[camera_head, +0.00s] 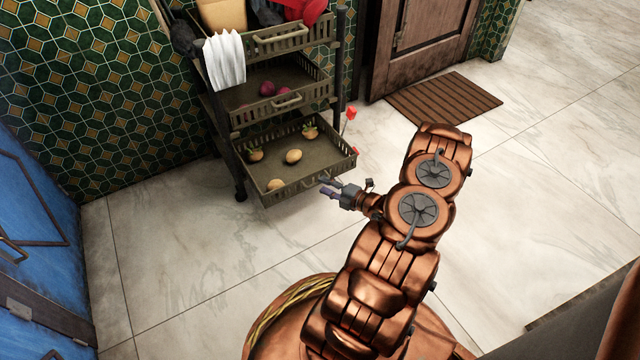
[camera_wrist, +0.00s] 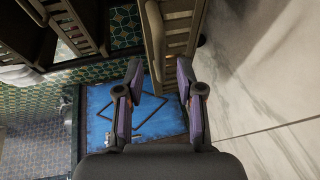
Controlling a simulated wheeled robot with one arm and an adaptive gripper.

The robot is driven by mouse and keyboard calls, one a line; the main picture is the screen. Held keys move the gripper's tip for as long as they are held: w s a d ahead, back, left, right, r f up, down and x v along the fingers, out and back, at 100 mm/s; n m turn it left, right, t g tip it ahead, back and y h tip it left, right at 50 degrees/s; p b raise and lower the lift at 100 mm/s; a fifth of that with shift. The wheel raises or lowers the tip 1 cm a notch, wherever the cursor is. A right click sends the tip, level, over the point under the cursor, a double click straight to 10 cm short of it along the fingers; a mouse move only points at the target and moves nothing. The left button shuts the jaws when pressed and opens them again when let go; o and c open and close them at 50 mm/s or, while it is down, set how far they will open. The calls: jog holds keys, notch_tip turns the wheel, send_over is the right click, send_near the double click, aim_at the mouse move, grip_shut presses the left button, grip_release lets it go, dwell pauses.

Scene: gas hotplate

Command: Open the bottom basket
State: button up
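The bottom basket (camera_head: 320,155) is a dark olive slatted drawer at the foot of a rolling rack in the head view. It sticks out from the rack, farther forward than the baskets above, and holds several potato-like vegetables (camera_head: 293,156). My gripper (camera_head: 326,187) is at the outside of its front wall, low, near the middle. In the wrist view a slatted basket wall (camera_wrist: 172,38) runs up past the fingertips. The two fingers of my gripper (camera_wrist: 160,68) stand apart. Contact with the wall or its handle cannot be made out.
The middle basket (camera_head: 248,94) holds dark red vegetables. The top basket (camera_head: 280,40) carries a white cloth (camera_head: 224,60), a box and a red item. A slatted brown mat (camera_head: 443,98) lies by the door. A blue panel (camera_head: 40,200) stands left. The pale floor before the rack is clear.

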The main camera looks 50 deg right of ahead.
jog(key=v, duration=0.8)
jog(key=shift+s, duration=0.2)
jog(key=shift+r, duration=0.1)
dwell(0.3)
